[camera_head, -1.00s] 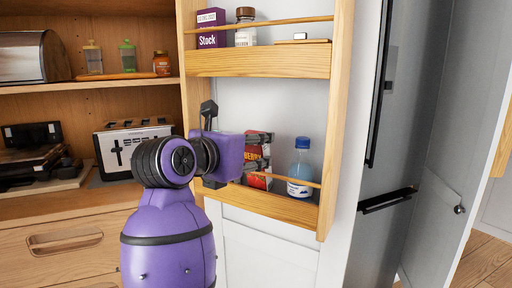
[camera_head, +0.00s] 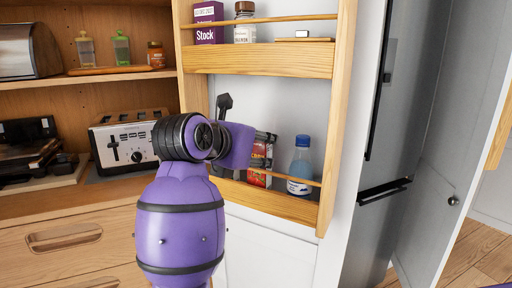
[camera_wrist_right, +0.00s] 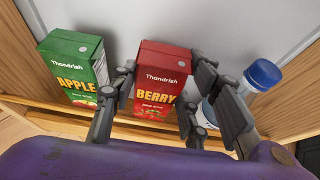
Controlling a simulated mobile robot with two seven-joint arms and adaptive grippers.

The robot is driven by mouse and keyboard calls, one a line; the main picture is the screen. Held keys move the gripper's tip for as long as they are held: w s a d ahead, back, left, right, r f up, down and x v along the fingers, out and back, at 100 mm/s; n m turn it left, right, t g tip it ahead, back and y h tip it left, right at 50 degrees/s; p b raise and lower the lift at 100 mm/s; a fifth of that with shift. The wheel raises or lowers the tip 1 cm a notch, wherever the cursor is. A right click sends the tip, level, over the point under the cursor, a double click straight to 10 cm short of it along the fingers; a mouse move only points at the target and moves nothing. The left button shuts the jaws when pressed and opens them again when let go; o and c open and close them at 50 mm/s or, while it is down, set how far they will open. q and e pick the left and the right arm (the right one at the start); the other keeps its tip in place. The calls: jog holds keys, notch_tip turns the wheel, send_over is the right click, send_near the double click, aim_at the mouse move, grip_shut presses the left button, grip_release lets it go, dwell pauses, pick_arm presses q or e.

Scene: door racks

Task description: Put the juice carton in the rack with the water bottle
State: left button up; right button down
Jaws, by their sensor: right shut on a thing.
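The red berry juice carton (camera_head: 259,163) is in the lower door rack (camera_head: 270,203), left of the water bottle. In the right wrist view the carton (camera_wrist_right: 158,75) is between the two dark fingers of my right gripper (camera_wrist_right: 163,92), which is shut on it. In the head view my purple right gripper (camera_head: 262,150) partly hides the carton. The water bottle (camera_head: 300,165) has a blue cap and stands upright in the same rack; in the wrist view the bottle (camera_wrist_right: 255,85) is partly behind the right finger. My left gripper is not in view.
A green apple carton (camera_wrist_right: 75,68) stands left of the red one in the wrist view. The upper rack (camera_head: 260,61) holds a purple stock box (camera_head: 208,22) and a brown-capped jar (camera_head: 245,22). A wooden rail runs across the rack front. A toaster (camera_head: 125,140) stands at left.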

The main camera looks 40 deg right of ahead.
jog(key=shift+f, duration=0.25)
jog(key=c, duration=1)
grip_release()
